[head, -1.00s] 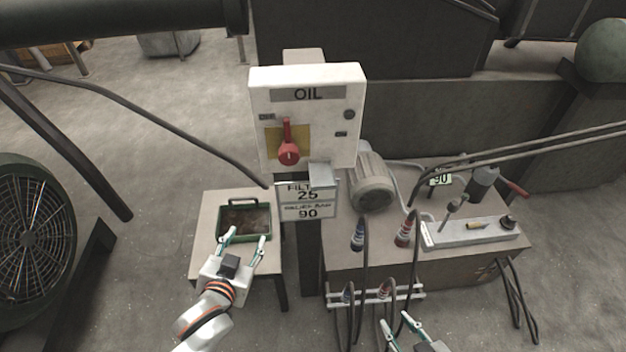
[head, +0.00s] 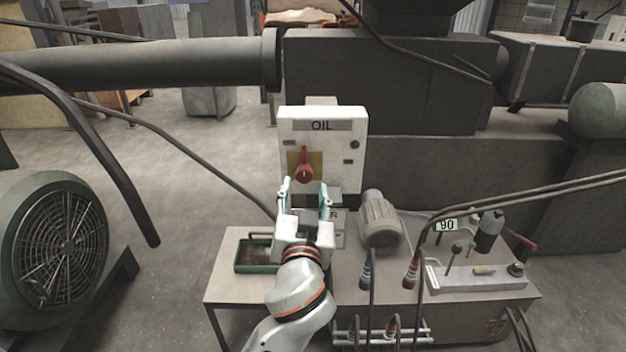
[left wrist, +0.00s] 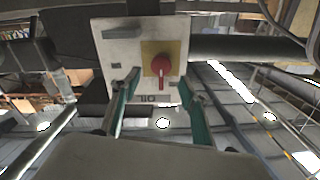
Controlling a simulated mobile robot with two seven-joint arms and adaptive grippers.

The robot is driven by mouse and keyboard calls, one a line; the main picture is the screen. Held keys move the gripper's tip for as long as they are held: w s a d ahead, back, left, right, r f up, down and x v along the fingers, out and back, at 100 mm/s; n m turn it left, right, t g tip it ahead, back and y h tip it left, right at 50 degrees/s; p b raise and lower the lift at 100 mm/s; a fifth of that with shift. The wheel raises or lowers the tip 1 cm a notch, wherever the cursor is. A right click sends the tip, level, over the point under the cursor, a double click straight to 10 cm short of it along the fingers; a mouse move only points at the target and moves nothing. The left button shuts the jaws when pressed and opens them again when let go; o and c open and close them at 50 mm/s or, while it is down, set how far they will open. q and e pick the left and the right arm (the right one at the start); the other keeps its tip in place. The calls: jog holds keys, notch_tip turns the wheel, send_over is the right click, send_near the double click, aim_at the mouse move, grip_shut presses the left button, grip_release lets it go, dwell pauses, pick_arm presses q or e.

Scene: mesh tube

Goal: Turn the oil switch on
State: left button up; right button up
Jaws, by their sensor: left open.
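The oil switch is a red rotary knob (head: 304,172) on a yellow plate, on a white panel (head: 346,150) labelled OIL. In the head view its handle points up. My left gripper (head: 306,184) is open and empty, its fingers pointing at the panel just below and around the knob's line of sight. In the left wrist view the knob (left wrist: 161,66) shows beyond the fingertips, and the left gripper (left wrist: 161,84) seems apart from it. The picture there is upside down, with the label at the bottom. My right gripper is not in view.
A green tray (head: 240,271) sits on a small table (head: 222,284) at left. A motor (head: 380,222), hoses and a grey block (head: 480,282) with tools stand on the bench at right. A large green fan (head: 55,245) stands far left.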

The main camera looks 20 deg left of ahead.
aim_at(305, 176)
pick_arm(q)
jog(key=x, duration=0.7)
jog(key=shift+w+a+f+b, duration=0.1)
jog(key=shift+w+a+b, duration=0.05)
jog(key=shift+w+b, duration=0.2)
jog(key=shift+s, duration=0.1)
jog(key=c, duration=1.1)
